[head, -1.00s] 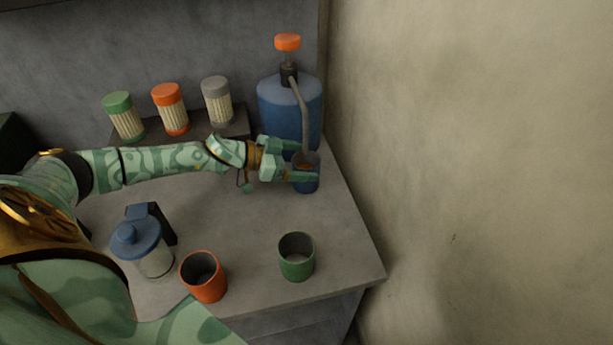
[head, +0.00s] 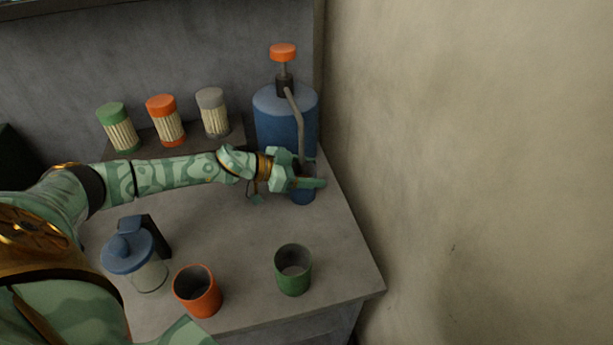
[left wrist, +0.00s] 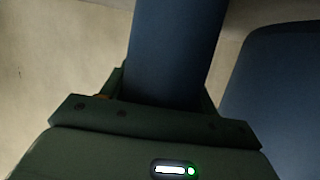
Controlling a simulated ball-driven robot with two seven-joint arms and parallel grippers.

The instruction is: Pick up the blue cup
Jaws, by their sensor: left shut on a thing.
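The blue cup (head: 302,197) stands at the back right of the counter, under the spout of the blue pump bottle. My left gripper (head: 308,180) is shut on it from the left and hides much of its body. In the left wrist view the blue cup (left wrist: 175,50) fills the space between the fingers of my left gripper (left wrist: 160,90). I cannot tell whether the cup touches the counter. My right gripper is not in view.
The blue pump bottle (head: 270,120) with an orange knob stands close behind the cup. A green cup (head: 293,275), an orange cup (head: 198,296) and a blue-lidded jar (head: 146,272) stand nearer. Several capped jars line a back shelf. A wall rises at right.

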